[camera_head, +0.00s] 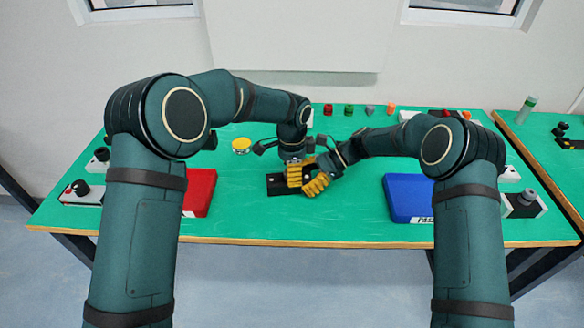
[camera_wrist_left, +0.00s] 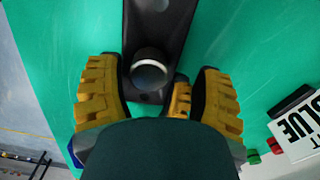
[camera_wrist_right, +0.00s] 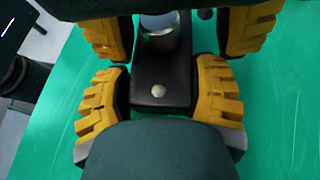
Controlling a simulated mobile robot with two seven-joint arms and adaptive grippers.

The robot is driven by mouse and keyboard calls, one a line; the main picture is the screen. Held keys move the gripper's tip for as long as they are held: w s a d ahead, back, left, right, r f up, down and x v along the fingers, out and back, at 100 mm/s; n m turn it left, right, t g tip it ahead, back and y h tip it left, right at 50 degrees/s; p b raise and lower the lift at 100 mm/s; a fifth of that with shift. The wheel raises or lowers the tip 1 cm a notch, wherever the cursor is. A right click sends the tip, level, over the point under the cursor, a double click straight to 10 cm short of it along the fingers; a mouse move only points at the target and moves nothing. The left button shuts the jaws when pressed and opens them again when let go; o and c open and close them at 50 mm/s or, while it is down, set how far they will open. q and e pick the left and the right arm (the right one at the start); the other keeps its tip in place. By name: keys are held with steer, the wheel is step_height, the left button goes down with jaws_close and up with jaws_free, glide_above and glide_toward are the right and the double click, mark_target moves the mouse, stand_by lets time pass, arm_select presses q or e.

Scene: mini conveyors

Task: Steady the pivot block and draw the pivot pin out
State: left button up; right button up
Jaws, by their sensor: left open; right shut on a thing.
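The pivot block, a dark flat piece (camera_head: 277,184), lies on the green table at centre; its dark top also shows in the right wrist view (camera_wrist_right: 163,70). The pivot pin, a grey round-headed cylinder (camera_wrist_left: 149,70), stands up from it and shows in the right wrist view (camera_wrist_right: 159,28). My right gripper (camera_wrist_right: 161,100) is shut on the block's sides near a small silver stud. My left gripper (camera_wrist_left: 158,90) is open above the block, its fingers either side of the pin and apart from it. In the head view, both grippers hide the pin.
A red tray (camera_head: 199,190) lies left and a blue tray (camera_head: 410,198) right of the block. A yellow round piece (camera_head: 241,145) sits behind on the left. Several small coloured pieces stand along the back edge. My two grippers are very close together.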

arm_select(q)
jaws_close()
arm_select(e)
steer(key=shift+o, duration=0.3)
steer(key=shift+r, duration=0.1)
arm_select(q)
steer(key=shift+r, duration=0.1)
arm_select(e)
steer(key=shift+s, duration=0.1)
arm_select(q)
steer(key=shift+w+r, duration=0.15)
steer(key=shift+r, duration=0.25)
arm_select(e)
steer(key=shift+a, duration=0.1)
arm_select(q)
steer(key=shift+r, duration=2.35)
arm_select(e)
steer(key=shift+c, duration=0.2)
